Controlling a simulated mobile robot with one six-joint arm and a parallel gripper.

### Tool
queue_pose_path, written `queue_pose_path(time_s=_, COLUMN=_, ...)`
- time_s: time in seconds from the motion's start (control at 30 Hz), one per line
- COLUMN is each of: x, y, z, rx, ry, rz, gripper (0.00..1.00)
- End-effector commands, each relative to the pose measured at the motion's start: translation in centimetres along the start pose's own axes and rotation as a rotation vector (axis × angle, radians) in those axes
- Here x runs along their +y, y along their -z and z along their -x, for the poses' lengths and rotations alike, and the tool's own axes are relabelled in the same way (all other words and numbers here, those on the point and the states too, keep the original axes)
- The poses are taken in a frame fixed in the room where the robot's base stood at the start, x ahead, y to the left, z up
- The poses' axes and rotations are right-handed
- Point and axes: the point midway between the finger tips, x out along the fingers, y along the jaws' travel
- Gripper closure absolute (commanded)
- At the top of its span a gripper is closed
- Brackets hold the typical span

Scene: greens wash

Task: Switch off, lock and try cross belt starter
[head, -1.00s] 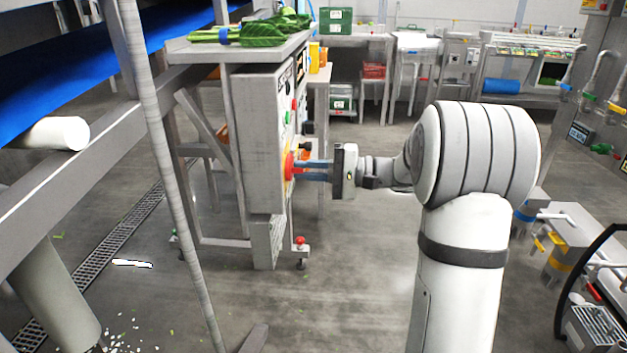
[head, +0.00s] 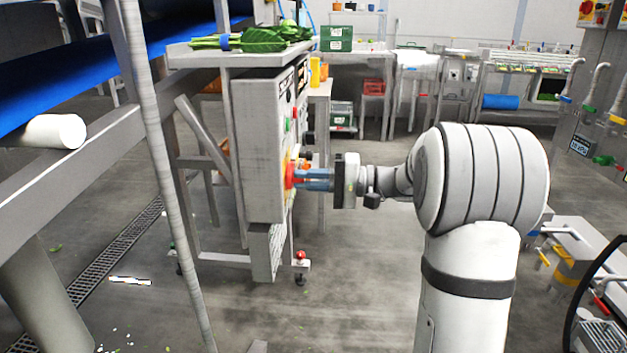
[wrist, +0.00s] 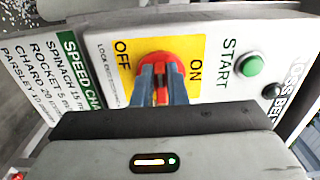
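The cross belt starter (head: 262,150) is a grey box under the table at centre left in the head view. In the wrist view its panel (wrist: 215,88) shows a red rotary switch (wrist: 163,62) on a yellow plate marked OFF at left and ON at right. My gripper (wrist: 162,75) has its blue fingers on either side of the red switch handle and looks shut on it. In the head view my gripper (head: 300,178) meets the switch from the right. The fingers partly hide the handle, so I cannot tell which mark it points to. No lock or tag is clearly visible.
A green START button (wrist: 252,65) and a dark round fitting (wrist: 272,90) sit beside the switch. A speed chart (wrist: 58,70) is at left. Greens (head: 262,40) lie on the tabletop above. A slanted grey post (head: 165,170) stands at left.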

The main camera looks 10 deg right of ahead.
Motion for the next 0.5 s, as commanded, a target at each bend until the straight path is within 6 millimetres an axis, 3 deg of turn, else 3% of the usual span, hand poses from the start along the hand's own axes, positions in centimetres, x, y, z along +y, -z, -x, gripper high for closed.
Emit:
queue_pose_path(time_s=0.27, x=0.17, y=-0.04, z=0.01, rx=-0.001, ry=-0.002, rz=-0.003, gripper=0.67)
queue_pose_path(time_s=0.5, x=0.04, y=0.02, z=0.18, rx=0.001, ry=-0.001, rz=-0.001, gripper=0.67)
